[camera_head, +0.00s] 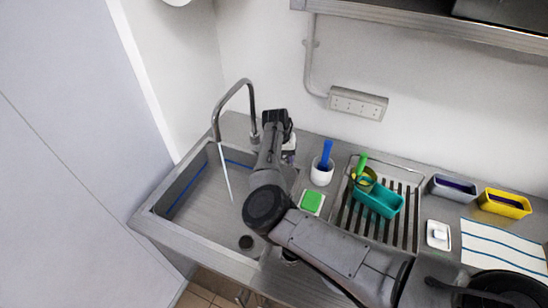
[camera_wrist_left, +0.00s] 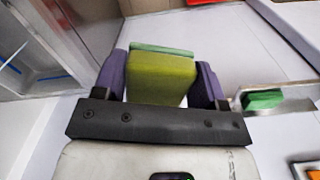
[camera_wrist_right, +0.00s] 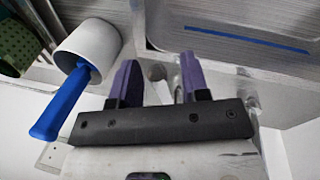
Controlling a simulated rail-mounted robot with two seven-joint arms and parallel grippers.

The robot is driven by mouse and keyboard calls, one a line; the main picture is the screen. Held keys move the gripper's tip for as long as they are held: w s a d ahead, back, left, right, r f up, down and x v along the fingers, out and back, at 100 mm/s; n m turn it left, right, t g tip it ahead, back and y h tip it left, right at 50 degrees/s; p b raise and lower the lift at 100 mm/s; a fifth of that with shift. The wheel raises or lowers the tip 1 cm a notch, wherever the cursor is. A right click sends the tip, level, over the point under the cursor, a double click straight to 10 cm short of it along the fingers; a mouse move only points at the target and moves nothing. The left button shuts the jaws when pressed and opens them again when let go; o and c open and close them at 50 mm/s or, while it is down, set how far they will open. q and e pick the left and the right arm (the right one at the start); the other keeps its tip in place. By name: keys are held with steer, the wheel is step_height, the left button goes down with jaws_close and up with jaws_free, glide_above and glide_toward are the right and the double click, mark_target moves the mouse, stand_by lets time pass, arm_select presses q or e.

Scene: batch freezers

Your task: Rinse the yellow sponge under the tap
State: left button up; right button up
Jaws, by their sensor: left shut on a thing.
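The yellow sponge (camera_wrist_left: 160,80), with a green scouring face, is in my left gripper (camera_wrist_left: 162,72). The purple fingers are shut on its two sides in the left wrist view; it is outside the head view. The curved tap (camera_head: 236,88) stands behind the sink (camera_head: 185,215), and a thin pale stream of water (camera_head: 226,172) falls from its spout. My right gripper (camera_head: 276,118) is beside the tap's base, at its right. In the right wrist view its fingers (camera_wrist_right: 157,78) are apart, with a small grey knob-like part showing beyond the gap.
Right of the sink are a green sponge (camera_head: 312,202), a white cup (camera_head: 321,174) with a blue-handled brush, and a drying rack (camera_head: 408,222) holding a teal container (camera_head: 378,200). Grey (camera_head: 452,188) and yellow (camera_head: 504,203) tubs stand farther right. My right arm crosses the counter.

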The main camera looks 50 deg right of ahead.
step_height(320, 180, up, 12)
steer(key=w+a, duration=0.1)
steer(key=w, duration=0.1)
steer(key=shift+a, duration=0.15)
stand_by(0.5)
